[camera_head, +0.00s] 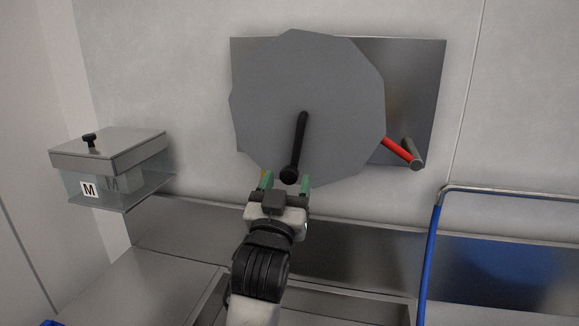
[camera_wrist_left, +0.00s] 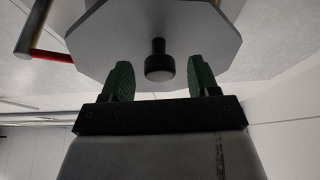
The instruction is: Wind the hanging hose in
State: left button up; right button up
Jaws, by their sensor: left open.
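The reel (camera_head: 345,85) is a grey many-sided disc on a metal plate (camera_head: 425,75) on the wall. A black crank arm (camera_head: 300,132) runs down its face to a round black knob (camera_head: 289,176) near the lower edge. My left gripper (camera_head: 285,181) is open at the knob, with its green fingers either side of it. In the left wrist view the knob (camera_wrist_left: 159,66) shows between the two open fingers (camera_wrist_left: 160,78), apart from both. I cannot make out a hanging hose. My right gripper is not in view.
A red bar (camera_head: 397,150) with a grey cylinder (camera_head: 413,154) sticks out right of the reel. A lidded clear box marked M (camera_head: 110,155) is at the left. A metal counter (camera_head: 165,283) lies below. A blue post (camera_head: 430,260) with a metal rail (camera_head: 520,193) stands right.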

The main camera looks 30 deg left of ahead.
pick_arm(q)
jog(key=shift+x, duration=1.05)
grip_shut()
